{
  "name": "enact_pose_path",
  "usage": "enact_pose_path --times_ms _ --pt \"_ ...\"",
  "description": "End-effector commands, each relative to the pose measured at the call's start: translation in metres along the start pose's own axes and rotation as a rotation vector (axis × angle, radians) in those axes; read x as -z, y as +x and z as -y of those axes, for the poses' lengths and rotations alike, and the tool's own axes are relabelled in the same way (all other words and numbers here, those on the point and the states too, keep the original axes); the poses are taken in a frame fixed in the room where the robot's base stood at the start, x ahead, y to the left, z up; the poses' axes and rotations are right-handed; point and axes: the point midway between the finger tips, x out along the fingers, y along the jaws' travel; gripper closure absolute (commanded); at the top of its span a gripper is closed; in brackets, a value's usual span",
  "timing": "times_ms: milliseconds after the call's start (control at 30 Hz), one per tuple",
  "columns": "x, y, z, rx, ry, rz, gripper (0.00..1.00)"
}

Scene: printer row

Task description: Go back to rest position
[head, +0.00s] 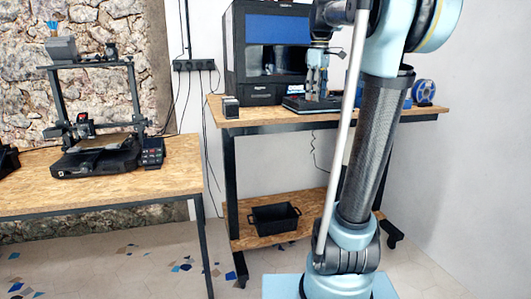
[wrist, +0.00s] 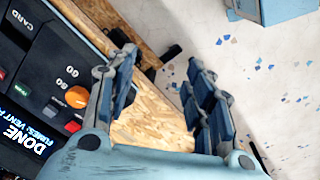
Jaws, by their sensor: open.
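My gripper (head: 317,84) points down over the wooden table on the right in the head view. It is just above a dark flat device (head: 302,104), and I cannot tell there whether it touches it. In the wrist view its two blue-padded fingers (wrist: 162,88) are spread wide with nothing between them. Beyond the fingers are the wooden tabletop edge and the pale floor. A dark control panel (wrist: 45,85) fills the left of the wrist view, with an orange button (wrist: 77,97) and a lit display (wrist: 22,135) reading "DONE".
A black enclosed printer (head: 268,55) stands behind my gripper, with a small dark box (head: 231,107) on its left. A blue spool (head: 423,91) is at the table's right. A black crate (head: 274,219) sits on the lower shelf. An open-frame printer (head: 98,155) stands on the left table (head: 180,180).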

Motion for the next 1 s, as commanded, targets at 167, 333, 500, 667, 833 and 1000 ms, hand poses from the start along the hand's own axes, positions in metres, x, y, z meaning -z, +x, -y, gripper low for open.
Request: enact_pose_path --times_ms 167,333,500,667,833,1000 --pt "-0.031 0.042 0.042 -0.016 0.142 -0.014 0.52" --pt "-0.06 0.086 0.08 -0.029 0.281 -0.028 0.52" --pt "-0.089 0.135 0.119 -0.04 0.42 -0.045 0.52" --pt "-0.116 0.186 0.154 -0.049 0.55 -0.063 0.52" --pt "-0.144 0.245 0.192 -0.055 0.688 -0.083 0.52" --pt "-0.168 0.298 0.222 -0.06 0.81 -0.102 0.52"
